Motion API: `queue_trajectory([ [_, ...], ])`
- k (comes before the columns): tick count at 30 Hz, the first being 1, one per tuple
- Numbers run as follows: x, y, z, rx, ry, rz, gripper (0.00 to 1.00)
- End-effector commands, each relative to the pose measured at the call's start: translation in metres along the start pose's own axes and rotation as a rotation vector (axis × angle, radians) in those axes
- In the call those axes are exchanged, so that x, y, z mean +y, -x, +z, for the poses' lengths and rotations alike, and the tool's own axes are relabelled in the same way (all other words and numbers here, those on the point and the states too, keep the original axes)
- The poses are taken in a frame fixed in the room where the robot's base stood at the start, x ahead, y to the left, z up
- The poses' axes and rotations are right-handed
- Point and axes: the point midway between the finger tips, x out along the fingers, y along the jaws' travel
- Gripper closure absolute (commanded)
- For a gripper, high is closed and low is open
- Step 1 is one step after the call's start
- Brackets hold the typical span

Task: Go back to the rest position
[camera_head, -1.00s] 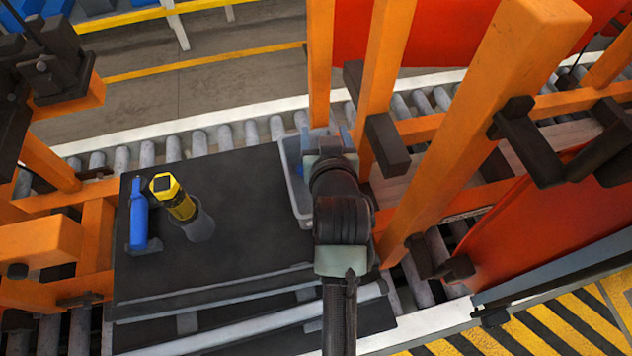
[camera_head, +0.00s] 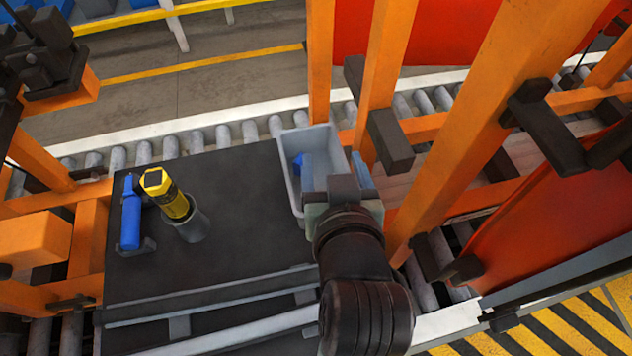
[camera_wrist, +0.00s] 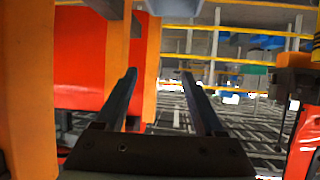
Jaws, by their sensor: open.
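My gripper (camera_wrist: 160,100) shows in the wrist view with its two dark fingers apart and nothing between them. In the head view my arm reaches up from the bottom, and its wrist end is just in front of the grey bin. The wrist view looks out past orange posts and a red panel toward racks in the background.
A blue bottle-like tool (camera_head: 131,215) and a yellow-black tool in a grey holder (camera_head: 188,224) stand on the left. Orange posts (camera_head: 455,150) crowd the right.

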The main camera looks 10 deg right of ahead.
Motion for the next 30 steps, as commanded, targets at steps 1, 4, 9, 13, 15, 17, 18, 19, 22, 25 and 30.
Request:
queue_trajectory([
  [1,0.0,0.003,0.0,0.0,0.0,0.0,0.29],
  [4,0.0,0.005,0.0,0.0,0.0,0.0,0.29],
  [9,0.0,0.006,0.0,0.0,0.0,0.0,0.29],
  [13,0.0,0.006,0.0,0.0,0.0,0.0,0.29],
  [15,0.0,0.006,0.0,0.0,0.0,0.0,0.29],
  [17,0.0,0.006,0.0,0.0,0.0,0.0,0.29],
  [18,0.0,0.006,0.0,0.0,0.0,0.0,0.29],
  [19,0.0,0.005,-0.002,0.006,0.002,0.0,0.29],
  [22,-0.002,0.004,-0.028,0.082,0.029,0.002,0.29],
  [25,-0.009,0.008,-0.083,0.241,0.071,-0.001,0.29],
  [30,-0.041,0.047,-0.202,0.614,0.104,-0.041,0.29],
])
